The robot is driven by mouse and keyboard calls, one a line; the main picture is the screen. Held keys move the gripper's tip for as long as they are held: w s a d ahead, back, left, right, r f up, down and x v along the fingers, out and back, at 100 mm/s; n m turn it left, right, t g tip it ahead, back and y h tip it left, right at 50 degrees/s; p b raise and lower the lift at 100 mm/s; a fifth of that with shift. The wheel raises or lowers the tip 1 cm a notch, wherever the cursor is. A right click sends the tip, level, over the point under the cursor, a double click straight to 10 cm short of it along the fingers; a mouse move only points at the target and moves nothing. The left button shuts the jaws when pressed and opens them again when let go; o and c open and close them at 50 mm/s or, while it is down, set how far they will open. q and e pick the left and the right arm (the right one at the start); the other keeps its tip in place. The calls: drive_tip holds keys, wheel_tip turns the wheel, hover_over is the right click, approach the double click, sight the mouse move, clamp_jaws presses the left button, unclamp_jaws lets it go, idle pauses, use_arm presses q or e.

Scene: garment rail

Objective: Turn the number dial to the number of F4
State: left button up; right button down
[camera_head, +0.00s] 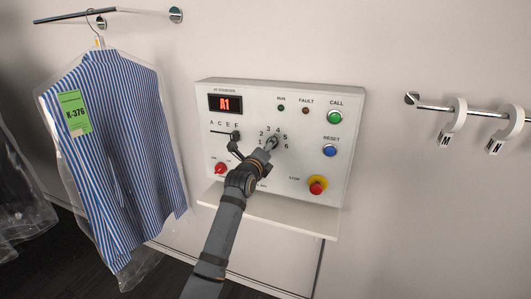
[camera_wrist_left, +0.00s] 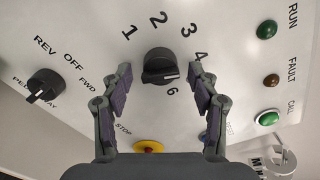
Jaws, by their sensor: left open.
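The black number dial (camera_wrist_left: 160,66) sits on the white panel between my left gripper's fingers in the left wrist view. Numbers 1, 2, 3, 4 and 6 show around it; the 5 is hidden there. Its white mark points right, between 4 and 6. My left gripper (camera_wrist_left: 157,88) is open, with a finger on either side of the dial and gaps visible. In the head view the gripper (camera_head: 268,147) is at the dial, partly covering it. The red display (camera_head: 225,104) reads A1. A black letter slider (camera_head: 234,136) is near the F. My right gripper is not in view.
A red-and-yellow stop button (camera_head: 317,185), blue reset button (camera_head: 329,150) and green call button (camera_head: 334,117) are on the panel's right. A REV/OFF/FWD knob (camera_wrist_left: 45,86) is left in the wrist view. A bagged striped shirt (camera_head: 112,140) hangs left of the panel.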

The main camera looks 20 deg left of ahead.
use_arm(q)
drive_tip(key=s, duration=1.1)
drive_tip(key=shift+s+a, duration=0.2)
drive_tip(key=shift+s, duration=0.05)
wheel_tip(320, 180, down, 28)
drive_tip(key=a+n+g, duration=0.2)
drive_tip(key=n+g, duration=0.3)
drive_tip(key=n, duration=0.2)
drive_tip(key=s+a+f+n+g+y, duration=0.1)
drive_tip(key=s+f+n+g, duration=0.3)
drive_tip(key=f, duration=0.6)
drive_tip(key=s+a+f+n, duration=0.1)
drive_tip(key=s+f+n, duration=0.1)
drive_tip(key=s+f, duration=0.6)
drive_tip(key=s+f+n+g, duration=0.3)
drive_tip(key=s+f+n, duration=0.2)
drive_tip(key=s+f, duration=1.1)
drive_tip(key=s+f+n+g, duration=0.1)
drive_tip(key=s+f, duration=0.3)
drive_tip(key=s, duration=0.4)
drive_tip(key=s+f+n+g, duration=0.2)
drive_tip(key=s+f+n, duration=0.1)
drive_tip(key=s, duration=0.6)
drive_tip(key=s+a+f+n+g, duration=0.1)
drive_tip(key=s+f, duration=0.3)
drive_tip(key=s, duration=0.5)
drive_tip(key=shift+f+n+g, duration=0.35)
drive_tip(key=shift+n+g, duration=0.05)
drive_tip(key=shift+n, duration=0.2)
